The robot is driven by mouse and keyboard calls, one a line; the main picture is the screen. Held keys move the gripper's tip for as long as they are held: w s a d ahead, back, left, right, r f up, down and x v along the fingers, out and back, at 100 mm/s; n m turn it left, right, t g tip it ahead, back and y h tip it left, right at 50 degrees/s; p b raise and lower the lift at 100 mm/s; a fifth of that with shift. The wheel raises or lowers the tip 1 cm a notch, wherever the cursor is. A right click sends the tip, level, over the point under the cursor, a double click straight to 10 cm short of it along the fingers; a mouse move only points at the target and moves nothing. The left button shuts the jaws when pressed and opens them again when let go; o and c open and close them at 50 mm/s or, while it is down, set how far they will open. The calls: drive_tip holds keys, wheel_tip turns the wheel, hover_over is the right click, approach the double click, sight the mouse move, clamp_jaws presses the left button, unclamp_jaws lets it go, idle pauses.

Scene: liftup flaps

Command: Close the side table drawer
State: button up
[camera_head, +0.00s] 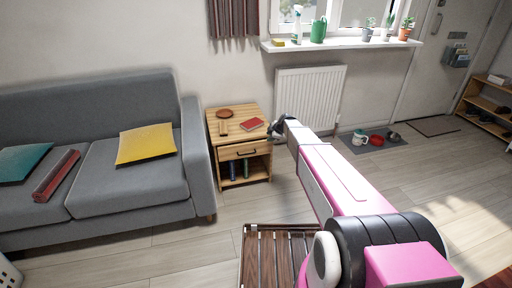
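The wooden side table (214,128) stands between the sofa and the radiator. Its drawer (232,153) is in the upper part of the front, with a dark bar handle (246,152). The drawer front appears to stand slightly out from the table, but how far is hard to tell. My gripper (275,129) is dark and small in view, at the right side of the table top, above and to the right of the drawer handle. It appears apart from the handle. Its fingers are too small to show whether they are open, and I see nothing held.
A red book (252,124) and a brown bowl (224,113) lie on the table top. Books stand in the shelf below the drawer. A grey sofa (200,160) is close on the left, a radiator (310,95) behind right. A slatted wooden table (265,250) stands in front.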

drive_tip(key=a+f+m+t+h, duration=0.1)
drive_tip(key=a+f+t+h, duration=0.2)
drive_tip(key=f+t, duration=0.65)
drive_tip(key=s+a+f+n+t+y, duration=0.3)
drive_tip(key=s+a+f+t, duration=0.25)
drive_tip(key=s+a, duration=0.45)
drive_tip(key=shift+g, duration=0.3)
drive_tip(key=x, duration=0.6)
drive_tip(key=d+x, duration=0.1)
drive_tip(key=x, duration=0.3)
drive_tip(key=shift+w+f, duration=0.1)
drive_tip(key=shift+f, duration=0.05)
